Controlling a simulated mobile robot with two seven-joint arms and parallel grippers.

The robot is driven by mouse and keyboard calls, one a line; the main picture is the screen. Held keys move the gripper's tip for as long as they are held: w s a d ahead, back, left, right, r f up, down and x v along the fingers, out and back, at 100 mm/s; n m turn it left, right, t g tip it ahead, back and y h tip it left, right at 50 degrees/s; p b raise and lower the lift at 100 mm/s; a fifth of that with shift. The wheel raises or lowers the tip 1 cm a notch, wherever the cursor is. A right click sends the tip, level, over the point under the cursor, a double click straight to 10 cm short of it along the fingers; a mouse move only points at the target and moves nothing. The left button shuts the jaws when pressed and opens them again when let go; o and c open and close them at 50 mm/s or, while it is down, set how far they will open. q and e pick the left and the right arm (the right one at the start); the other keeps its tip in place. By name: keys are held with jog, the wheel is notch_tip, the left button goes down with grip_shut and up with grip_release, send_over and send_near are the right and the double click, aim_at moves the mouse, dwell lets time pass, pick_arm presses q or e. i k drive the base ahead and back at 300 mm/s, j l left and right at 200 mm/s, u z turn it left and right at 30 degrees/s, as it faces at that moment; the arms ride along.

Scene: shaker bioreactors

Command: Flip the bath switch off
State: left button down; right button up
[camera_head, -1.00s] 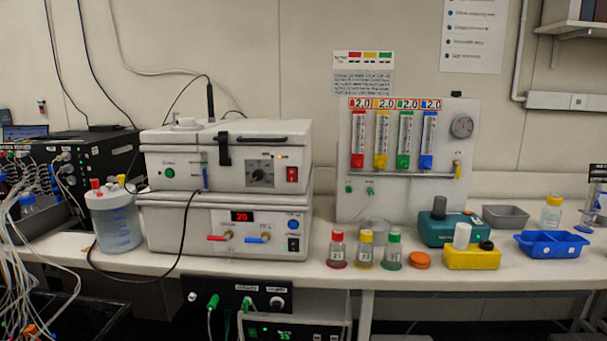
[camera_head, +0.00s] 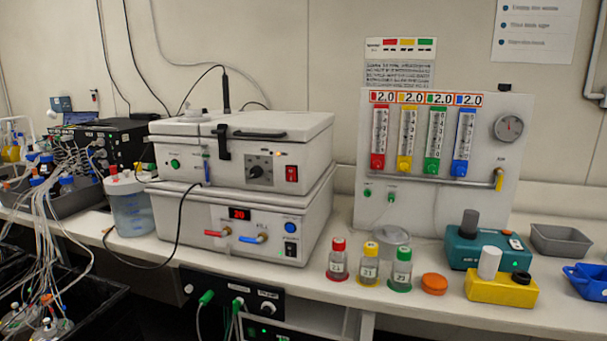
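Two stacked white boxes stand on the bench. The lower box (camera_head: 190,215) has a lit red display (camera_head: 240,213), a red-handled tap (camera_head: 217,233), a blue-handled tap (camera_head: 251,239), a blue button (camera_head: 290,228) and a small black switch (camera_head: 290,249) at its front right. The upper box (camera_head: 222,174) has a dark dial (camera_head: 259,169), a lit orange lamp and a red rocker switch (camera_head: 292,174). I cannot read which switch is labelled for the bath, or either switch's position. Neither of my grippers is in view.
A panel with coloured flow tubes (camera_head: 374,220) stands right of the boxes. Three capped bottles (camera_head: 338,263) and an orange lid (camera_head: 434,283) sit near the bench front. A black cable (camera_head: 178,235) hangs before the lower box's left side. A clear jug (camera_head: 132,212) stands left.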

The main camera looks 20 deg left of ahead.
aim_at(291, 172)
jog(key=i+l, duration=0.15)
jog(key=l, duration=0.25)
jog(key=i+l+u, duration=0.1)
jog(key=l, duration=0.3)
jog(key=i+l+u, duration=0.1)
jog(key=i+l, duration=0.15)
jog(key=l, duration=0.15)
